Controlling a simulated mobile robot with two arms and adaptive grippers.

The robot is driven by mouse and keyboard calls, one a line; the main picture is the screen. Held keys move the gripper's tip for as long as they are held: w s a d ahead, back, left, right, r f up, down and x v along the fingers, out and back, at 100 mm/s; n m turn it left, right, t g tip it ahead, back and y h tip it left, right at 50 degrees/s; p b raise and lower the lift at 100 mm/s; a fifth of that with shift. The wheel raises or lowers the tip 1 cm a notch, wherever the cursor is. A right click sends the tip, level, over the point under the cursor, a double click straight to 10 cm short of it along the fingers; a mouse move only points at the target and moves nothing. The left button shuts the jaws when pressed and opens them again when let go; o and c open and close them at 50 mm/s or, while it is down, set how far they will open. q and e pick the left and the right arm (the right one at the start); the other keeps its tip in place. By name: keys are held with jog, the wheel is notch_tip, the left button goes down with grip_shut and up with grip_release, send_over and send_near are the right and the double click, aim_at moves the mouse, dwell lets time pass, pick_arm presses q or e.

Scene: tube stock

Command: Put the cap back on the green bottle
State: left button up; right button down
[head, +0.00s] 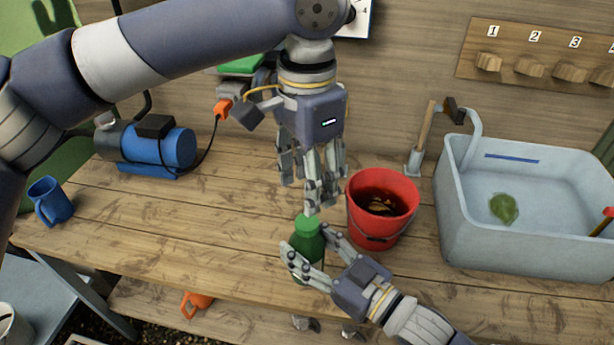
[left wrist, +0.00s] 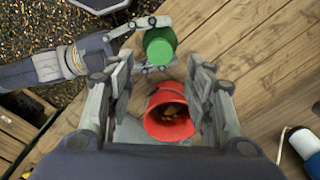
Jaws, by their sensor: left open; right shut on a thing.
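The green bottle (head: 312,243) stands upright near the front edge of the wooden bench. My right gripper (head: 308,252) is shut around its body, its fingers hiding part of it. A lighter green cap (head: 306,223) appears to sit on the bottle's top; I cannot tell whether it is tight. From above, the cap shows as a round green disc in the left wrist view (left wrist: 160,46). My left gripper (head: 312,196) points down just above the cap. It is open, with nothing between its fingers; in its own view the green disc lies beyond the fingertips.
A red bucket (head: 382,207) with dark contents stands close to the right of the bottle. A pale sink basin (head: 480,245) is further right. A blue pump (head: 170,150) and blue mug (head: 49,200) are at the left. The bench between mug and bottle is clear.

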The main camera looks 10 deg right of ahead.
aim_at(307, 222)
dwell(0.4)
pick_arm(q)
jog(key=shift+f, duration=4)
